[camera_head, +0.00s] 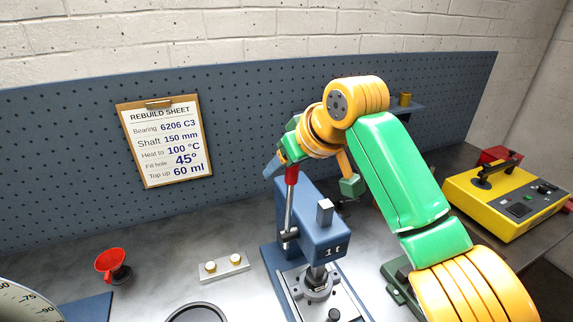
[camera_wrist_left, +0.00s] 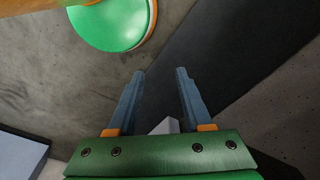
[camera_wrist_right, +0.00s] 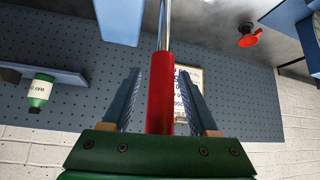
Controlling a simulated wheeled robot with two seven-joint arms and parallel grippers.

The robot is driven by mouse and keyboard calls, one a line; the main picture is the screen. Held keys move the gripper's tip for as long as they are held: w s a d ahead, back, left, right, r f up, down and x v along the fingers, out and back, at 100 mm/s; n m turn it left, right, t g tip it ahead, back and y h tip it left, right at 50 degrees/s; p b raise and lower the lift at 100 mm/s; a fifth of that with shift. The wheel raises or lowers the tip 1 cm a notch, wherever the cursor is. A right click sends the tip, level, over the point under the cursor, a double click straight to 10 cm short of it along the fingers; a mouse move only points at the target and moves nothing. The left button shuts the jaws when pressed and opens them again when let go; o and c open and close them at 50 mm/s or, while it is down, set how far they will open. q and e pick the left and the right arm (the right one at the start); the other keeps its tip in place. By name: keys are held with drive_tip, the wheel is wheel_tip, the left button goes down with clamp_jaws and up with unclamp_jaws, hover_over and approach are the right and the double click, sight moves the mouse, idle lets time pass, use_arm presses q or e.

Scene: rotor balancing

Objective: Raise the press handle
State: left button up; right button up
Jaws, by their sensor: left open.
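The blue press (camera_head: 325,235), marked "1 t", stands on the bench in the head view. Its handle is a steel rod with a red grip (camera_head: 291,175) at the top end, and it points up, nearly upright. My right gripper (camera_head: 277,167) is at the red grip. In the right wrist view the red grip (camera_wrist_right: 160,95) stands between the two open fingers (camera_wrist_right: 159,75), with a gap visible on each side. My left gripper (camera_wrist_left: 160,75) is open and empty in the left wrist view, above grey floor and a dark strip; it is outside the head view.
A yellow case (camera_head: 505,200) stands at the right. A pegboard (camera_head: 245,120) with a rebuild sheet (camera_head: 166,140) rises behind.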

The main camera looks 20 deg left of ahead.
drive_tip(key=b+v, duration=0.2)
drive_tip(key=v, duration=0.5)
